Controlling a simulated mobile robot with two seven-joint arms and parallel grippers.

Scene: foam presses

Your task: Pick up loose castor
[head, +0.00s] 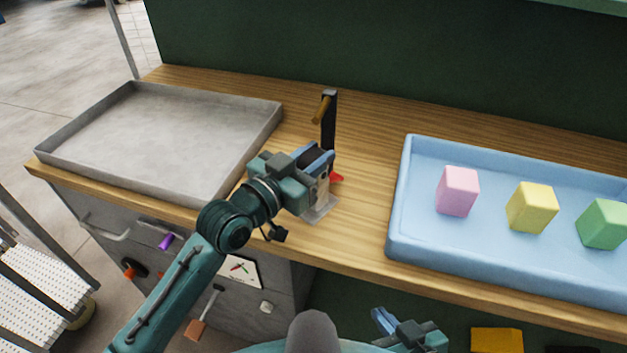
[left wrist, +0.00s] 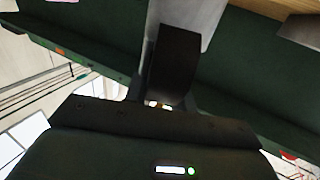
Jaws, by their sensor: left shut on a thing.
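The loose castor is at my left gripper (head: 318,163) in the head view, over the front part of the wooden bench. Its grey metal plate (head: 321,209) shows below the fingers and a small red tab (head: 336,177) sticks out to the right. My left gripper is shut on the castor, and its blue fingers hide much of it. I cannot tell whether the plate touches the bench. In the left wrist view a dark part (left wrist: 172,65) stands ahead of the gripper body; I cannot tell what it is. My right gripper (head: 404,328) is low, in front of the bench, its jaws unclear.
A grey metal tray (head: 62,145) lies left on the bench (head: 350,235). A blue tray (head: 395,225) with pink, yellow and green blocks lies right. A black post with a yellow handle (head: 329,120) stands behind my left gripper. Bare wood lies between gripper and blue tray.

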